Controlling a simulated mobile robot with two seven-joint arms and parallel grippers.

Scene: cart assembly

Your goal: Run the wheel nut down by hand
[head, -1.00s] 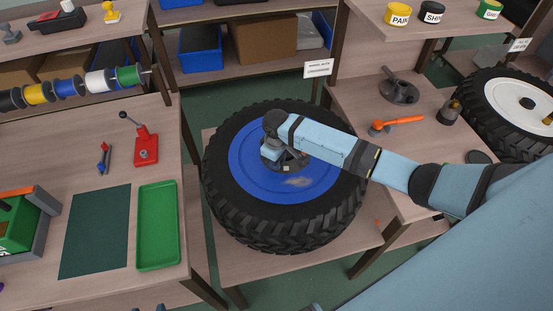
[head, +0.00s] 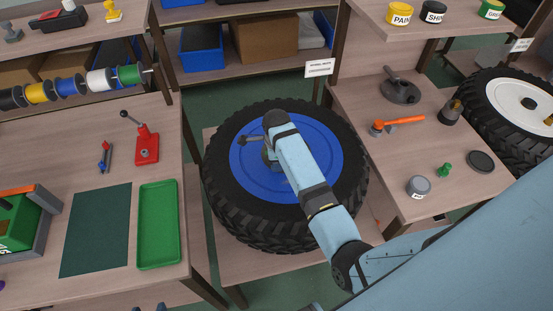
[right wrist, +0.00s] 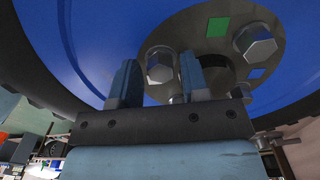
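The big wheel is a black tyre (head: 225,205) around a blue rim (head: 315,135), lying flat in the head view. Gaps show between the fingers and this nut; contact cannot be made out. Another nut (right wrist: 255,42) sits to the right. In the head view my right arm hides most of the hub. My left gripper is not identifiable.
A right-hand bench holds an orange-handled tool (head: 402,120), a grey can (head: 418,186), a small green piece (head: 445,170) and a dark disc (head: 480,161). A left bench holds a green tray (head: 158,225) and a red lever press (head: 146,145). A white-rimmed wheel (head: 520,100) stands far right.

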